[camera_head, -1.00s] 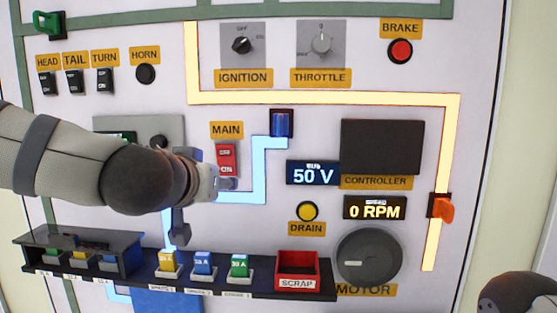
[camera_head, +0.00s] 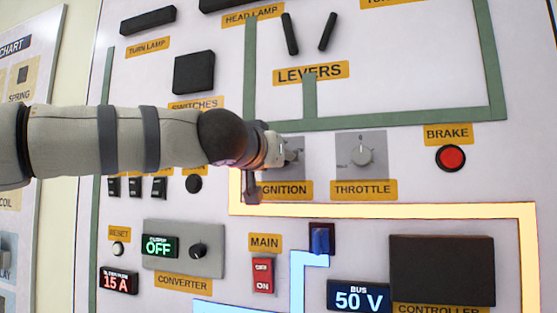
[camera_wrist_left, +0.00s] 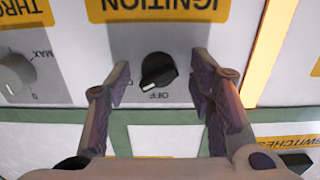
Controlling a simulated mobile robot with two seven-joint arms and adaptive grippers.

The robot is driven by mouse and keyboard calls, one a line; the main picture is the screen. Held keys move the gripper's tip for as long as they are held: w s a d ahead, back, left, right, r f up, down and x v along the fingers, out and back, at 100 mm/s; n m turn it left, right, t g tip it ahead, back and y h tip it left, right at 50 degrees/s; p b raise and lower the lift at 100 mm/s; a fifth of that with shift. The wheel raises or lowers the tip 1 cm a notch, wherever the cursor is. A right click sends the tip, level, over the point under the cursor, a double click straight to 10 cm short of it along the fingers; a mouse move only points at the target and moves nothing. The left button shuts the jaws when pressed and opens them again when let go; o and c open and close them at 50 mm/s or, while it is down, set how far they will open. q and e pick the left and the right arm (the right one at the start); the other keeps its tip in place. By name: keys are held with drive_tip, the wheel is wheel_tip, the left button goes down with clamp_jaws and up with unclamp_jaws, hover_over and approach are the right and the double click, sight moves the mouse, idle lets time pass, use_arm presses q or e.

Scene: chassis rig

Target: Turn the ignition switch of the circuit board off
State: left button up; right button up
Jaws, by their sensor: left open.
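The ignition switch is a black rotary knob (camera_wrist_left: 158,70) on a grey plate, seen upside down in the left wrist view. The word OFF is printed on the plate beside it, and the knob sits at a slant. My left gripper (camera_wrist_left: 161,82) is open, with one finger on each side of the knob; I cannot tell whether either finger touches it. In the head view my left gripper (camera_head: 268,165) is in front of the ignition plate (camera_head: 293,142) and hides the knob. The ignition label (camera_head: 288,189) is partly covered. My right gripper is not in view.
The throttle knob (camera_head: 360,156) is just right of the ignition plate, and the red brake button (camera_head: 451,158) is farther right. Below are a lit yellow strip (camera_head: 390,209), the red main switch (camera_head: 262,275) and the converter (camera_head: 183,250).

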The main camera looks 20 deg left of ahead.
use_arm(q)
drive_tip(key=shift+w+r, duration=0.1)
drive_tip(key=shift+w, duration=0.15)
drive_tip(key=shift+c, duration=0.6)
drive_tip(key=c, duration=1)
drive_tip(key=shift+n, duration=0.3)
drive_tip(key=n, duration=1.1)
drive_tip(key=shift+d, duration=0.15)
drive_tip(key=shift+n, duration=0.3)
